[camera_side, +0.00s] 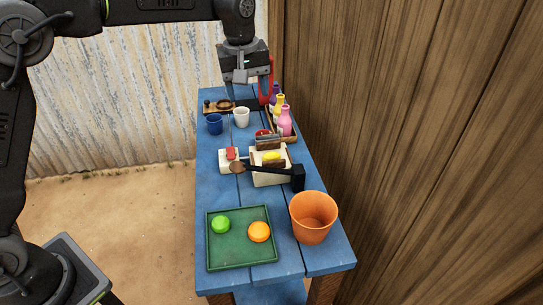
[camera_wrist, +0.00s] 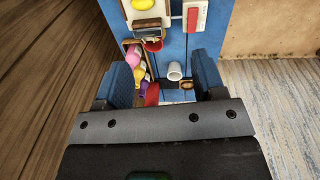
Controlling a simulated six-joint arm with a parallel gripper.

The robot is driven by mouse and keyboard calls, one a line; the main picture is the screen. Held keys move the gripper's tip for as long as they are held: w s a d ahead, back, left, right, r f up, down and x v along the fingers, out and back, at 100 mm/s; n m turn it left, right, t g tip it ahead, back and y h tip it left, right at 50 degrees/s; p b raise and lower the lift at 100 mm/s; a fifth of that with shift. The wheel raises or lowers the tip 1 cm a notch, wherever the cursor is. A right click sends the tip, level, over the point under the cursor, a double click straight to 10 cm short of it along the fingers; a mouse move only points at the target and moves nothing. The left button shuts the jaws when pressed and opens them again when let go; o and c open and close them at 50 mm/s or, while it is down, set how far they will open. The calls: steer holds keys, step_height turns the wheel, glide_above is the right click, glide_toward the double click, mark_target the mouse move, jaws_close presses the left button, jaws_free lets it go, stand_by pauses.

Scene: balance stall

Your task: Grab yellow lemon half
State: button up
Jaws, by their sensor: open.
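In the wrist view the yellow lemon half (camera_wrist: 143,4) shows at the top edge, partly cut off. My gripper (camera_side: 245,104) hangs over the far end of the table, well beyond the lemon half. Its two fingers stand wide apart in the wrist view (camera_wrist: 165,85), with nothing held between them.
A black-headed mallet-like tool (camera_side: 270,171) reaches across the box's near side. A green tray (camera_side: 240,259) holds green and orange fruit halves beside an orange bucket (camera_side: 313,222).

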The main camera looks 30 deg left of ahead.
steer(key=w+d+f+n+g, duration=0.1)
steer(key=w+d+f+n, duration=0.1)
steer(key=w+f, duration=0.4)
glide_above(272, 153)
step_height(272, 153, down, 10)
steer(key=shift+a+r, duration=0.15)
steer(key=shift+r, duration=0.1)
steer(key=shift+d+f, duration=0.2)
steer(key=shift+f, duration=2.45)
steer(key=c, duration=0.7)
steer(key=shift+r, duration=0.1)
